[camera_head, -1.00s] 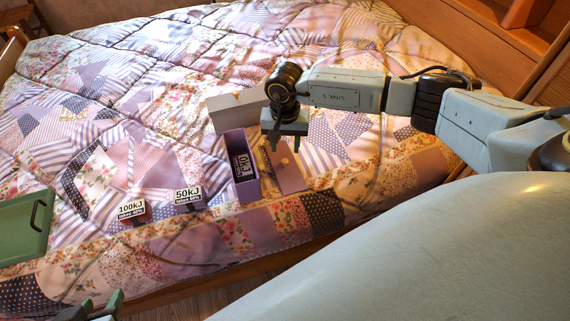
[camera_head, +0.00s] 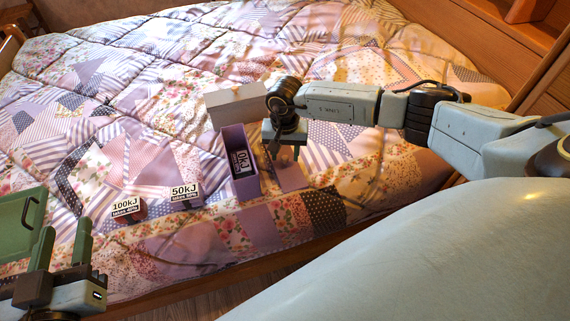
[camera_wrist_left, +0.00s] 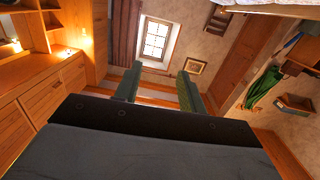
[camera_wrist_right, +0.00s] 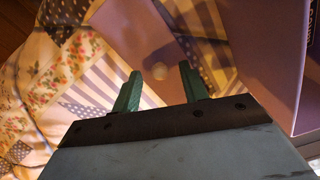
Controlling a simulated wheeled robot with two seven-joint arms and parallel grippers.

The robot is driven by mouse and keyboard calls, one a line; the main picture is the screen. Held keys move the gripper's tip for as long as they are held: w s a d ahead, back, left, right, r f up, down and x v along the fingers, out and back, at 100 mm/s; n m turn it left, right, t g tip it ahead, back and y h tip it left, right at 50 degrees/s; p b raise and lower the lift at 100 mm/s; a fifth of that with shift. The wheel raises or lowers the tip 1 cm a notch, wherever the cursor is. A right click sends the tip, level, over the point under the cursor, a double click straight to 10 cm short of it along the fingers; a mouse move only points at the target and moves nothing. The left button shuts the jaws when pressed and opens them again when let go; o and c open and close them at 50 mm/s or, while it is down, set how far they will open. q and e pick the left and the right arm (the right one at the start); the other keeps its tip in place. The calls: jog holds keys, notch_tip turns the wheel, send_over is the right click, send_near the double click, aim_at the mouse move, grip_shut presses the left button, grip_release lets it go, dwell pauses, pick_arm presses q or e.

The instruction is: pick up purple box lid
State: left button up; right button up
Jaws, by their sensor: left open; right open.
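The purple box lid (camera_head: 292,178) lies flat on the bed, just right of the open purple box (camera_head: 241,187). In the right wrist view the lid (camera_wrist_right: 125,28) shows a pale round spot, and the box (camera_wrist_right: 262,40) stands beside it. My right gripper (camera_head: 284,152) is open and empty above the lid, pointing down and partly hiding it. In its wrist view the fingertips (camera_wrist_right: 160,70) lie on either side of the round spot; contact cannot be told. My left gripper (camera_head: 64,236) is open and empty at the lower left, off the bed's front edge.
A pale grey box (camera_head: 236,107) stands behind the purple box. Blocks labelled 50kJ (camera_head: 184,194) and 100kJ (camera_head: 127,208) are to the left. A green tray (camera_head: 18,222) is at the far left. The patchwork bed (camera_head: 170,75) is clear behind.

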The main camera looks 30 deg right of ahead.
jog(key=shift+f, duration=0.35)
grip_shut()
jog(key=shift+r, duration=0.2)
